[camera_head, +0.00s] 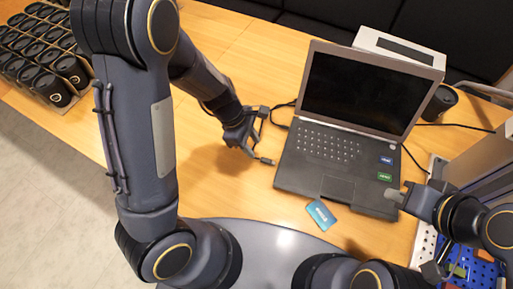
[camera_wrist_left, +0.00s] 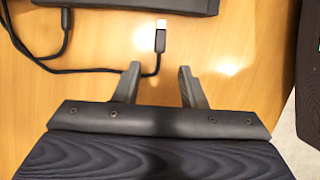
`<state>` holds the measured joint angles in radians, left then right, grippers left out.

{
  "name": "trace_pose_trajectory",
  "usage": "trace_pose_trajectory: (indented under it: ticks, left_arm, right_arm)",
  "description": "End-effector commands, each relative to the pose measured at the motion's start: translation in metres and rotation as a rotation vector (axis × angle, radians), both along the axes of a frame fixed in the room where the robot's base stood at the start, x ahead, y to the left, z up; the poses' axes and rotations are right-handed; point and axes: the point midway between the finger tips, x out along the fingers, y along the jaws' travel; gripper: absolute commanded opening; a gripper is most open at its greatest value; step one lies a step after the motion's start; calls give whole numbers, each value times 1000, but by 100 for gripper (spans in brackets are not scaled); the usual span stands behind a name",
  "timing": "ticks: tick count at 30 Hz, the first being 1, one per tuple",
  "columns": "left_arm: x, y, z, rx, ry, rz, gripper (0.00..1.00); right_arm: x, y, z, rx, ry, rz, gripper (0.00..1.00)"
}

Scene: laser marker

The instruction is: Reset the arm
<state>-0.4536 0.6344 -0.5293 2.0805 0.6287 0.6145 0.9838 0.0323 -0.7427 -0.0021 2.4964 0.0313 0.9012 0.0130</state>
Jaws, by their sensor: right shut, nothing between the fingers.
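My left gripper (camera_head: 257,132) is open to the left of the laptop (camera_head: 325,185). The laptop is open, with a dark screen.
A blue card (camera_head: 320,214) lies at the laptop's front edge. A white box (camera_head: 400,50) and a black cup (camera_head: 440,103) stand behind it. Several black cups (camera_head: 52,88) fill a tray at far left. A grey machine (camera_head: 490,170) and blue tray (camera_head: 470,265) are at right.

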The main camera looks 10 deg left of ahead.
Motion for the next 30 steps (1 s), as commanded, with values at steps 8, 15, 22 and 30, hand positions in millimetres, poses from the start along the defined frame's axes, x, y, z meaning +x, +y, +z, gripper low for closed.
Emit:
trace_pose_trajectory:
  ticks: [8, 15, 22, 30]
  left_arm:
    - [0, 7, 16, 1, 1, 1, 37]
    - [0, 7, 15, 1, 1, 1, 37]
    - [0, 7, 16, -1, -2, -1, 37]
    - [-17, 15, 75, -113, -179, -197, 37]
  right_arm:
    - [0, 0, 4, 0, 0, 0, 0]
    - [0, 0, 4, 0, 0, 0, 0]
    - [0, 0, 4, 0, 0, 0, 0]
    - [0, 0, 4, 0, 0, 0, 0]
